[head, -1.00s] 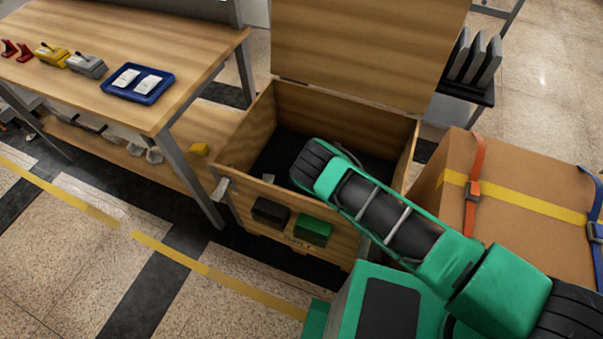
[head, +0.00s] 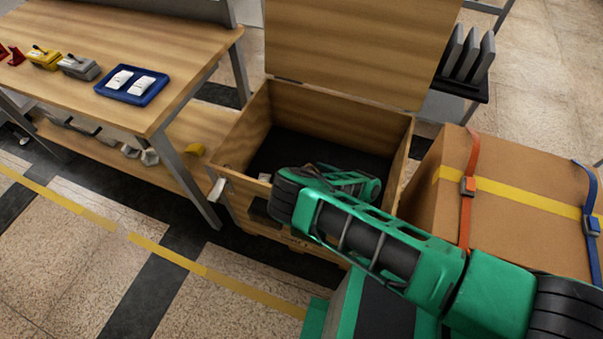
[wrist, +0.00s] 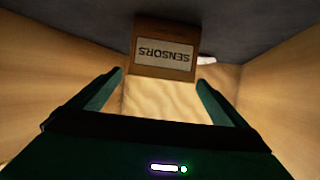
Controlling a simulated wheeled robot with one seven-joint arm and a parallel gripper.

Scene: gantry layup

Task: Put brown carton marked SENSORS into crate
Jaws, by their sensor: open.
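The wooden crate (head: 262,112) stands open in the head view with its lid up and a dark floor inside. The brown carton marked SENSORS (wrist: 165,35) shows in the wrist view inside the crate, against the dark floor, its white label upside down. My gripper (wrist: 161,79) is open, with one finger to each side of the carton's near edge. The fingers do not appear closed on it. In the head view my arm reaches over the crate's front wall and hides my fingertips and the carton.
A wooden bench (head: 190,60) with a blue tray (head: 133,98) stands left of the crate. A large strapped cardboard box (head: 520,200) stands close on the right. A small white thing (wrist: 206,60) lies beside the carton in the wrist view. Crate walls rise around my gripper.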

